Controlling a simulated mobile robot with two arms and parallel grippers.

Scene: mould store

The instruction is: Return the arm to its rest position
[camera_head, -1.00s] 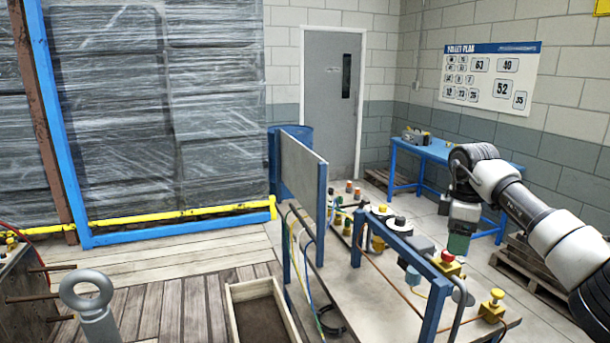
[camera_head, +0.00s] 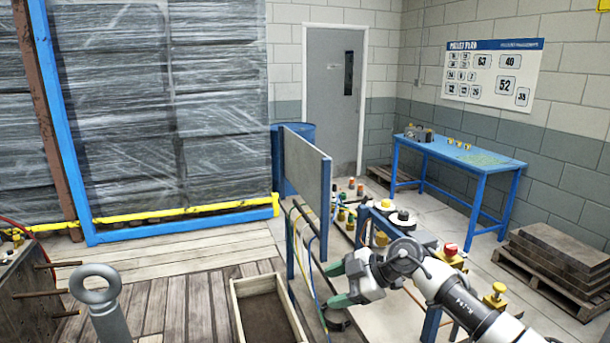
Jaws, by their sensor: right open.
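My right arm comes in from the lower right, and its white and grey links cross in front of the panel stand's right part. My right gripper (camera_head: 338,285) is at the lower middle, with green fingertips spread apart and nothing between them. It points left, close beside the stand's hoses and just right of the wooden tray. My left gripper is not in view.
A stand with a grey upright panel (camera_head: 306,185) and a red button (camera_head: 450,250) is around the arm. An open wooden tray (camera_head: 238,306) lies on the plank floor. A metal eyebolt (camera_head: 97,284) stands at lower left. A blue table (camera_head: 478,168) and a loaded pallet (camera_head: 560,255) are at right.

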